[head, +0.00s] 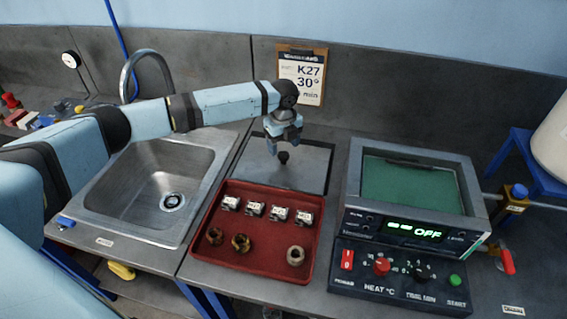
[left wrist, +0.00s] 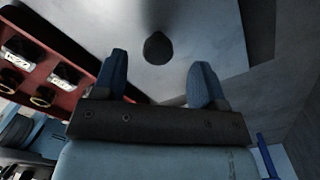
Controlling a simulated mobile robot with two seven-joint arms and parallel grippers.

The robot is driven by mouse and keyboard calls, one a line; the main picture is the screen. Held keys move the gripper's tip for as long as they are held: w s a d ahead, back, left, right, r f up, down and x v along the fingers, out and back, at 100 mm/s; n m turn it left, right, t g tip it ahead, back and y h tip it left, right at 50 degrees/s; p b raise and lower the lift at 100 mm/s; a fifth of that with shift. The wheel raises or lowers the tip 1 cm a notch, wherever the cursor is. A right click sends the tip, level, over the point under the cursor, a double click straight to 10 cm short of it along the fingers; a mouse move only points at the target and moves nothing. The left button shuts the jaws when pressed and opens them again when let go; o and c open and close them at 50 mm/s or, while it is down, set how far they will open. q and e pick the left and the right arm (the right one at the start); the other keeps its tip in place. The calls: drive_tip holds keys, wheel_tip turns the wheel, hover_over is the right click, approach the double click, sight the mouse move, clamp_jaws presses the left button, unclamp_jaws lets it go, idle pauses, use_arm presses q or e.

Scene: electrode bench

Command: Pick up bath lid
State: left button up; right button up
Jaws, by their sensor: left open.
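The bath lid (head: 312,165) is a flat grey plate lying on the bench behind the red tray, with a dark round knob (head: 284,157) on top. In the left wrist view the lid (left wrist: 205,35) is a pale plate and its knob (left wrist: 158,48) shows ahead of the fingers. My left gripper (head: 284,144) is open just above the knob, with its blue fingers apart (left wrist: 160,82). Nothing is between the fingers in the left wrist view. The bath (head: 480,195) stands open at the right, showing green inside. My right gripper is not in view.
A red tray (head: 262,262) holds small metal blocks and rings in front of the lid. A steel sink (head: 135,218) with a tap is at the left. A control panel (head: 400,285) and a blue stand (head: 515,150) are at the right. A card (head: 302,85) leans behind.

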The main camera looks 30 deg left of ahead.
use_arm(q)
wheel_tip(320, 180, down, 5)
drive_tip(key=shift+s+d+r, duration=0.1)
drive_tip(key=shift+s+r, duration=0.05)
drive_tip(key=shift+r, duration=0.05)
drive_tip(key=shift+c, duration=0.3)
drive_tip(key=shift+r, duration=0.1)
clamp_jaws()
wheel_tip(320, 180, up, 19)
wheel_tip(320, 180, up, 4)
drive_tip(key=r+p, duration=0.1)
drive_tip(key=p, duration=0.4)
hover_over(283, 154)
drive_tip(key=shift+f, duration=0.25)
drive_tip(key=shift+d, duration=0.1)
idle(0.4)
